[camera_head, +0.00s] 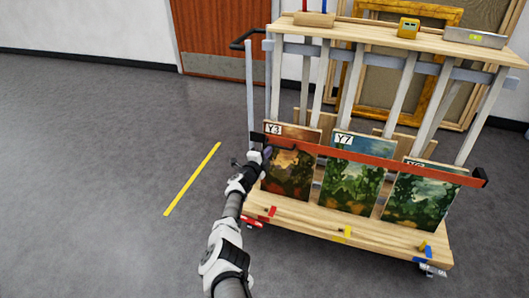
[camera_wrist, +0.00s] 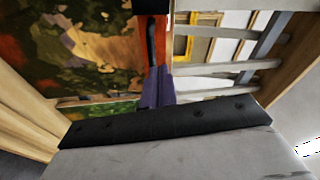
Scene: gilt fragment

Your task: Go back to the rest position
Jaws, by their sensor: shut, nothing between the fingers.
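My gripper (camera_head: 264,152) is at the left end of the wooden cart's red-brown rail (camera_head: 370,162), close to the left edge of the painting labelled Y3 (camera_head: 290,170). Its purple fingers (camera_wrist: 155,88) show in the wrist view, shut and with nothing seen between them. That view also shows a dark green and orange painting (camera_wrist: 70,45) close by on the left. I cannot tell whether the gripper touches the rail or the painting. My arm reaches up to it from the bottom of the head view.
The cart (camera_head: 340,226) also holds a painting labelled Y7 (camera_head: 352,175) and a third painting (camera_head: 420,195). The grey floor to the left is clear, with a yellow strip (camera_head: 192,180).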

